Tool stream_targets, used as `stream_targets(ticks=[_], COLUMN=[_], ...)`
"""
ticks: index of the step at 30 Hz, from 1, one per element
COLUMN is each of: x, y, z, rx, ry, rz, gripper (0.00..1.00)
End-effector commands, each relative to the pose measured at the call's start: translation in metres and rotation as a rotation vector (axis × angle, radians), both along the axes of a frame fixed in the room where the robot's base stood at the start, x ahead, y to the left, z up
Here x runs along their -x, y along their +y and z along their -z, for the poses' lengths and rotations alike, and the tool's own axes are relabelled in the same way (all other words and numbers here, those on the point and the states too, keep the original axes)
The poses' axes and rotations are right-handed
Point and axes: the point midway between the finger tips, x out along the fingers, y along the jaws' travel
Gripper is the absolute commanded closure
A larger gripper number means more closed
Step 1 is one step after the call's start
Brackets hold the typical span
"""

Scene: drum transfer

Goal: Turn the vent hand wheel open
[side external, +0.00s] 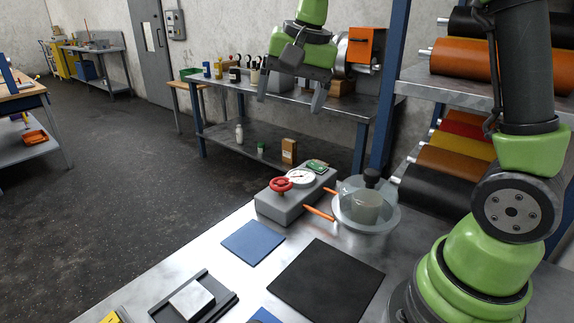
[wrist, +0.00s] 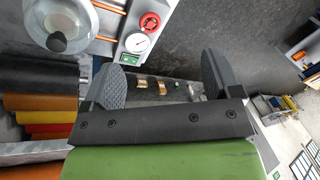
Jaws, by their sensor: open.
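The vent hand wheel is a small red wheel (side external: 280,184) on top of a grey block (side external: 290,203) at the table's back edge; it also shows in the wrist view (wrist: 150,21). A round white gauge (side external: 300,177) and a green plate (side external: 317,167) sit beside it on the block. My gripper (side external: 290,103) is open and empty, raised well above the table and the wheel. In the wrist view its two dark fingers (wrist: 160,82) are spread apart, with the wheel above and between them in the picture. Nothing touches the wheel.
A clear domed chamber (side external: 366,204) with a black knob stands right of the block, joined by orange tubes (side external: 318,212). A blue mat (side external: 253,242), a black mat (side external: 327,282) and a grey block on a dark tray (side external: 192,300) lie in front. Fabric rolls (side external: 450,160) fill the right rack.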

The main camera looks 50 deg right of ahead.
Motion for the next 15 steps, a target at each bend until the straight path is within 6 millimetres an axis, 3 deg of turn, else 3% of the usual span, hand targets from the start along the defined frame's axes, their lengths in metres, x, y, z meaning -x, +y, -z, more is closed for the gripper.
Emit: stream_targets(ticks=[3,6,10,15], x=[-0.034,-0.054,-0.069,-0.075], y=[-0.022,-0.038,-0.055,-0.065], z=[0.038,0.07,0.106,0.132], rx=[0.003,0.007,0.011,0.014], ry=[0.093,0.156,0.219,0.261], rz=[0.063,0.112,0.161,0.193], gripper=[0.16,0.16,0.16,0.16])
